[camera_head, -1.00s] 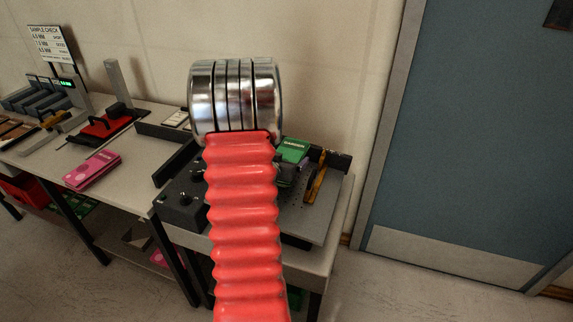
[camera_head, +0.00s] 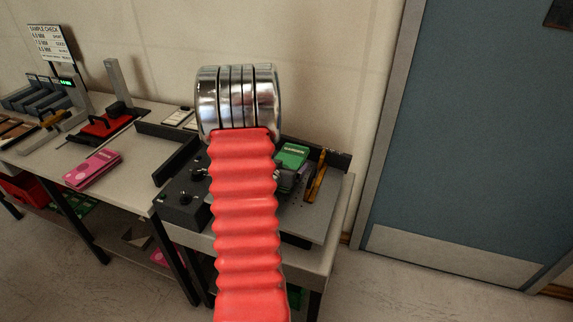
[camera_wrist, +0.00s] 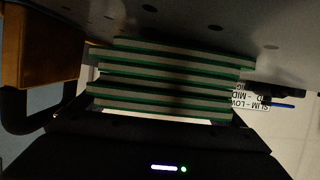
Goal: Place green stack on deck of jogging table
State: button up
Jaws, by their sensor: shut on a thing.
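The green stack (camera_head: 292,155) shows in the head view just right of my red arm sleeve, over the deck (camera_head: 325,222) of the jogging table. In the wrist view the stack (camera_wrist: 165,80) shows several green and pale layers edge-on, close to the holed grey deck (camera_wrist: 275,45) at the top of that view. My gripper (camera_wrist: 160,135) is shut on the stack; its fingertips are hard to make out in the dark. In the head view my arm hides most of it. Whether the stack touches the deck I cannot tell.
An orange-brown upright part (camera_head: 316,178) stands close to the stack's right; it also seems to show in the wrist view (camera_wrist: 42,45). A black control box (camera_head: 183,208) is at the table's left. A pink pad (camera_head: 93,170) lies on the left bench. A blue door (camera_head: 480,130) is at right.

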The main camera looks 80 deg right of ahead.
jog(key=shift+a+f, duration=0.1)
jog(key=shift+f, duration=0.25)
jog(key=o, duration=1.2)
jog(key=shift+s+a+f, duration=0.1)
jog(key=shift+f, duration=0.1)
jog(key=shift+c, duration=0.2)
jog(key=shift+r, duration=0.55)
jog(key=v, duration=1.2)
jog(key=shift+r, duration=0.35)
jog(key=shift+d, duration=0.2)
